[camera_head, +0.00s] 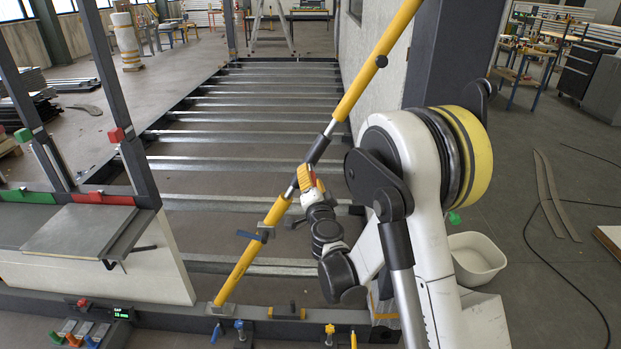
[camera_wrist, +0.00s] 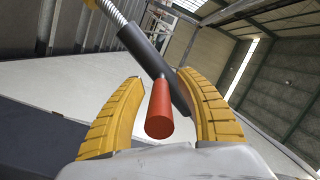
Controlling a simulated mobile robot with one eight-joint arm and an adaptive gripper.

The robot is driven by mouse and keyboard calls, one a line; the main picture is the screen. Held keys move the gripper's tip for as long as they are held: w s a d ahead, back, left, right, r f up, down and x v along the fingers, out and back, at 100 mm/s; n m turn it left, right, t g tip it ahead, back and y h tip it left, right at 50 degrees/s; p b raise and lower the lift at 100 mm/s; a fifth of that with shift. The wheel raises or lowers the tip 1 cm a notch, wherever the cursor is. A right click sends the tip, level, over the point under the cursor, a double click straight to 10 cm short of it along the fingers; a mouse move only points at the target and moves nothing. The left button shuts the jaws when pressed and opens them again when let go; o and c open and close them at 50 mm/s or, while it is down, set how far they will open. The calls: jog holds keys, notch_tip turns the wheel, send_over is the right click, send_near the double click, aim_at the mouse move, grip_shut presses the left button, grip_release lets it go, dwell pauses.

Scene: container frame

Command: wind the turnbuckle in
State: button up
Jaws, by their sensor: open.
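The turnbuckle's dark grey sleeve (camera_head: 319,149) sits in the middle of a slanted yellow brace (camera_head: 362,85), with bright threaded rod at its ends. The sleeve also shows in the wrist view (camera_wrist: 152,62), with threaded rod (camera_wrist: 112,14) at upper left. A red handle (camera_wrist: 160,112) sticks out from the sleeve toward the camera. My gripper (camera_wrist: 160,77) has ridged yellow fingers, open on either side of the red handle. The left finger is clear of it; the right finger overlaps the sleeve's lower end, and contact cannot be told. In the head view my gripper (camera_head: 306,178) is at the sleeve's lower end.
A blue clamp lever (camera_head: 252,237) sits on the lower brace. Dark uprights with red (camera_head: 116,135) and green blocks stand left, beside a grey shelf (camera_head: 92,231). Steel crossbars (camera_head: 250,103) span the floor frame behind. A white tub (camera_head: 474,258) stands right of my arm.

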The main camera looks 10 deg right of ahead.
aim_at(303, 162)
grip_shut()
jog(key=shift+a+r+h, duration=0.15)
jog(key=shift+h, duration=0.15)
jog(key=w+a+r+m+g+h+p, duration=0.3)
jog(key=w+a+m+g+h+p, duration=0.2)
jog(key=m+g+h+p, duration=0.2)
jog(key=shift+r+m+g+h+p, duration=0.3)
jog(key=shift+m+g+h, duration=0.9)
jog(key=shift+g, duration=1.2)
jog(key=shift+f, duration=0.15)
grip_release()
jog(key=shift+d, duration=0.1)
